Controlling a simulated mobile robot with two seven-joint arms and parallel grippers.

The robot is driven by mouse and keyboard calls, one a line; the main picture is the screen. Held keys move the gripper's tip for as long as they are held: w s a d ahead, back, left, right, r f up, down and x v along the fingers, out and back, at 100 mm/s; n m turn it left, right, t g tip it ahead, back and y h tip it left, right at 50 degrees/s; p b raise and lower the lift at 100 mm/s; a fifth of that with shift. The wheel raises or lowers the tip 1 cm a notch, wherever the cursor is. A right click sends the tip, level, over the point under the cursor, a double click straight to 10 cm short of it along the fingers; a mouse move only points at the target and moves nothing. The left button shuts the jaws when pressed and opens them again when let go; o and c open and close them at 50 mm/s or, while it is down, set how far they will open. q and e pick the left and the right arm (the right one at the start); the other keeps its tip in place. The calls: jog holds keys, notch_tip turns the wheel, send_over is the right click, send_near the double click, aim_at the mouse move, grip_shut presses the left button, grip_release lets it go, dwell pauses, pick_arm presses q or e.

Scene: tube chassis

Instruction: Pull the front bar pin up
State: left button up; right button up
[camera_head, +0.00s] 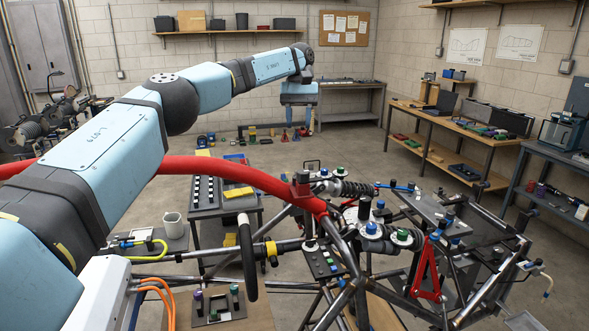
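The tube chassis (345,298) stands at the lower right. A thick red bar (235,172) runs into it from the left, with a dark red upright piece (301,184) on it. Several knobbed pins stand on the chassis, including a blue-topped one (372,229) and a green-topped one (403,235). I cannot tell which is the front bar pin. My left gripper (295,130) hangs fingers down beyond the bar, its fingers apart and nothing visible between them. It looks clear of the chassis. My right gripper is not in view.
A cart with trays (245,212) stands behind the bar, with a white mug (173,225) nearby. A dark steering wheel (248,258) rises in front. A workbench (440,128) lines the right wall. Open floor lies behind the chassis.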

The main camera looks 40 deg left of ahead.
pick_arm(q)
jog(key=b+x, duration=0.1)
jog(key=x, duration=1.1)
jog(key=shift+s+d+f+b, duration=0.15)
jog(key=shift+s+f+b, duration=0.05)
jog(key=shift+b, duration=0.1)
jog(key=shift+s+d+f, duration=0.1)
jog(key=shift+s+f, duration=0.05)
jog(key=shift+f, duration=0.4)
